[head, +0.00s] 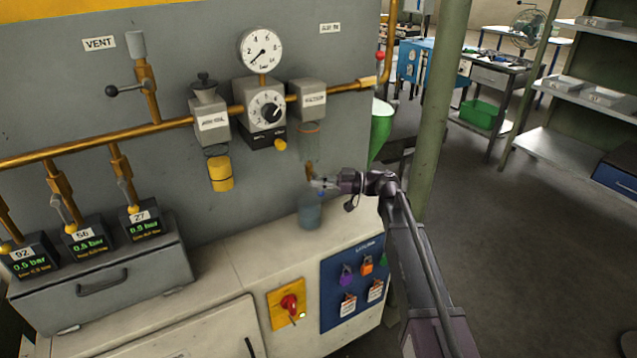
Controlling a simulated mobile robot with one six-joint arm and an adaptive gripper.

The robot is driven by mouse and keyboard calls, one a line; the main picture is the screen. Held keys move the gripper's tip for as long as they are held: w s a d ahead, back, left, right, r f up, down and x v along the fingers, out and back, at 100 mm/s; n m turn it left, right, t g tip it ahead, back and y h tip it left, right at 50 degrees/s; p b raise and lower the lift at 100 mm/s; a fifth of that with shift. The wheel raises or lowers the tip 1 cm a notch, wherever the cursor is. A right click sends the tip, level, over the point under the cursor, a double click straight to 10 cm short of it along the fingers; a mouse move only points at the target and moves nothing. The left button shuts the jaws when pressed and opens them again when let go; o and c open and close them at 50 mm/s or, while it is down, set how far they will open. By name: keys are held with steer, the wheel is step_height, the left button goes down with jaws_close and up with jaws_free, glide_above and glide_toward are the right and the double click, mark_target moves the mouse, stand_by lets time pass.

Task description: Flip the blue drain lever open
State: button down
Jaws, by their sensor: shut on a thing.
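The drain is a small brass fitting (309,171) under the clear bowl of the right-hand grey unit on the brass pipe. A tiny blue spot, the drain lever (321,194), shows just under my fingertips. My gripper (322,183) reaches in from the right and is shut at the drain, with its tips beside the brass fitting. The fingers hide most of the lever, so its angle cannot be told. A blue-grey cup (310,213) stands on the bench top below the drain.
A pressure gauge (261,49), a regulator dial (265,107) and a yellow bowl (221,173) are to the left. A red switch (290,305) and a blue lock board (353,284) are on the bench front. A green post (440,110) stands close on the right.

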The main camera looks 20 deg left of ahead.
steer(key=shift+s+a+f+m+y+b, duration=0.1)
steer(key=shift+f+m+y+b, duration=0.25)
steer(key=shift+y+b, duration=0.6)
steer(key=shift+r+m+b, duration=0.35)
steer(key=shift+m+b, duration=0.1)
steer(key=shift+b, duration=0.25)
steer(key=shift+y, duration=0.25)
steer(key=c, duration=0.7)
jaws_free()
steer(key=shift+c, duration=0.2)
steer(key=shift+r+n+h+p, duration=0.2)
steer(key=shift+n+h+p, duration=0.25)
steer(key=shift+p, duration=0.55)
